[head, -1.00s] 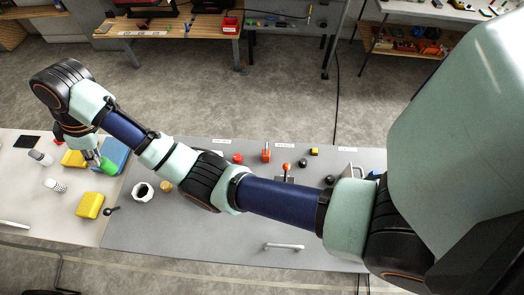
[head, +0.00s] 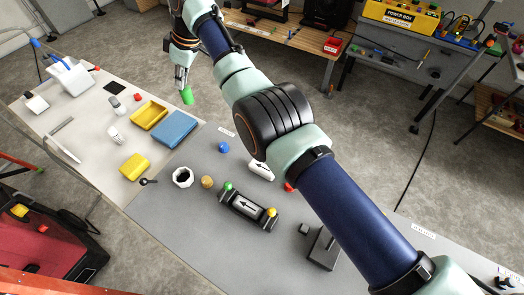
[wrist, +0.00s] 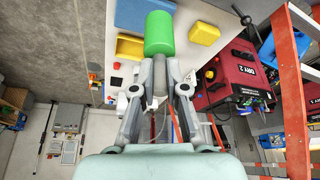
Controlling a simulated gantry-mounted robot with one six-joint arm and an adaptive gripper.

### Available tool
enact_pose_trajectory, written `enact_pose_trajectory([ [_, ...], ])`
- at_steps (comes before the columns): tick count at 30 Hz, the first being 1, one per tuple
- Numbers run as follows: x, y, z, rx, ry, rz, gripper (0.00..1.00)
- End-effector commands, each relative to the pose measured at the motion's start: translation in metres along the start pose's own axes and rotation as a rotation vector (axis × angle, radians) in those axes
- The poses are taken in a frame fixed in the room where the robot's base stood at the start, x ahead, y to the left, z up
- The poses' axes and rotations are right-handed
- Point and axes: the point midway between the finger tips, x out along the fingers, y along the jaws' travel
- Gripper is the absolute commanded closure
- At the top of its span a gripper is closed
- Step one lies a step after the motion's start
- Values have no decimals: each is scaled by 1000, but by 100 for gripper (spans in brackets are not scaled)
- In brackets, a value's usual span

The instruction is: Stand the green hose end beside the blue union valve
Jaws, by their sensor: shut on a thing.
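The green hose end (head: 186,95) is a green cylinder held in my gripper (head: 181,83), above and behind the blue tray. In the wrist view the green hose end (wrist: 159,33) sticks out beyond the fingertips of my gripper (wrist: 160,68), which are shut on its narrower grey end. A small blue round piece (head: 223,147) stands on the grey mat in the head view, left of my arm; it may be the blue union valve, but its shape is too small to be sure. The hose end is apart from it.
A black holder (head: 248,208) with green and yellow knobs, a white arrow-marked cylinder (head: 262,170), a tan cap (head: 207,182) and a white ring (head: 182,177) stand nearby. A blue tray (head: 175,131) and yellow tray (head: 149,116) lie left.

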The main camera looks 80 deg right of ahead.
Motion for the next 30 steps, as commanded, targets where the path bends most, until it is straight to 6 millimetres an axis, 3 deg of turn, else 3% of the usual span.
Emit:
enact_pose_trajectory([
  [5, 11, 0, 5, 1, -1, -1, 100],
  [15, 106, 0, 45, 2, -3, -2, 100],
  [18, 123, 0, 52, 1, -1, -1, 100],
  [26, 134, 0, 56, 1, 0, 0, 100],
  [30, 154, 0, 64, 2, -2, -1, 100],
])
